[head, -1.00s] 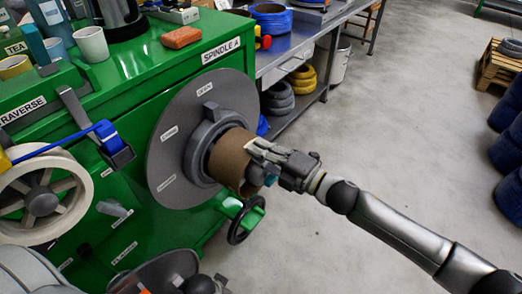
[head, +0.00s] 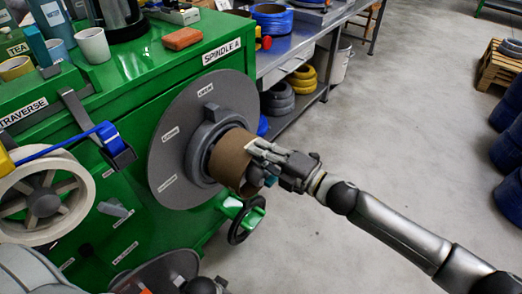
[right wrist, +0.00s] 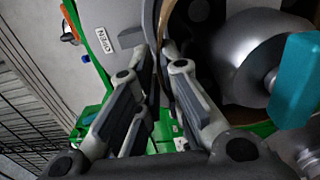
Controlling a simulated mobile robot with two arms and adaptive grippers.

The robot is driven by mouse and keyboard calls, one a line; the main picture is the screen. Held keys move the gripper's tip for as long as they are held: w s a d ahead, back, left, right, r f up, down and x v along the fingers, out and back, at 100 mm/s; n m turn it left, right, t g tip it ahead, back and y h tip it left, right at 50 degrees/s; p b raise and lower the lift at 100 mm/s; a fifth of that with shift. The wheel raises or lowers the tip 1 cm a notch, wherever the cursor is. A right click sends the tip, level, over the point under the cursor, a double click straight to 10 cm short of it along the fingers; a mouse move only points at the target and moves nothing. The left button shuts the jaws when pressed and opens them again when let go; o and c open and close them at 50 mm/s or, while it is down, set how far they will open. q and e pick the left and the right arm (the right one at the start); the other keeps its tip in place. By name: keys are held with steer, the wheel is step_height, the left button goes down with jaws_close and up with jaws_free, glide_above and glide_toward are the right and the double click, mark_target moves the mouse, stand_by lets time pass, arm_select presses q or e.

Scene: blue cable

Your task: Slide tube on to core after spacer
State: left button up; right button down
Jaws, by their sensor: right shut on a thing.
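The brown cardboard tube (head: 230,160) sits around the spindle's axis, its inner end up against or very near the grey spacer ring (head: 205,136). The exact contact is hidden. My right gripper (head: 259,150) is shut on the tube's outer rim. In the right wrist view its fingers (right wrist: 158,60) pinch the thin tube wall (right wrist: 167,45). Inside the tube that view shows a silver rounded core end (right wrist: 250,65) with a teal lever (right wrist: 298,80).
A large grey flange disc (head: 170,140) stands behind the spacer on the green machine (head: 150,75). A black handwheel (head: 245,220) is below the tube. A white spoked reel (head: 43,203) is at left.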

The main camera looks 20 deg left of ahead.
arm_select(q)
steer(key=shift+s+d+r, duration=0.1)
steer(key=shift+s+r, duration=0.05)
steer(key=shift+s, duration=0.1)
arm_select(e)
steer(key=shift+a, duration=0.25)
arm_select(q)
steer(key=shift+w+r, duration=0.15)
steer(key=shift+r, duration=0.15)
arm_select(e)
steer(key=shift+w+a, duration=0.2)
steer(key=shift+a, duration=0.1)
arm_select(q)
steer(key=shift+w+r, duration=0.25)
steer(key=shift+r, duration=0.05)
arm_select(e)
steer(key=shift+a, duration=0.2)
arm_select(q)
steer(key=shift+w+r, duration=0.1)
steer(key=shift+r, duration=0.05)
arm_select(e)
steer(key=shift+w+a, duration=0.1)
steer(key=shift+a, duration=0.1)
steer(key=shift+a+b, duration=0.1)
steer(key=shift+b, duration=0.2)
arm_select(q)
steer(key=shift+r, duration=0.2)
arm_select(e)
steer(key=shift+a+r, duration=0.1)
steer(key=shift+r, duration=0.1)
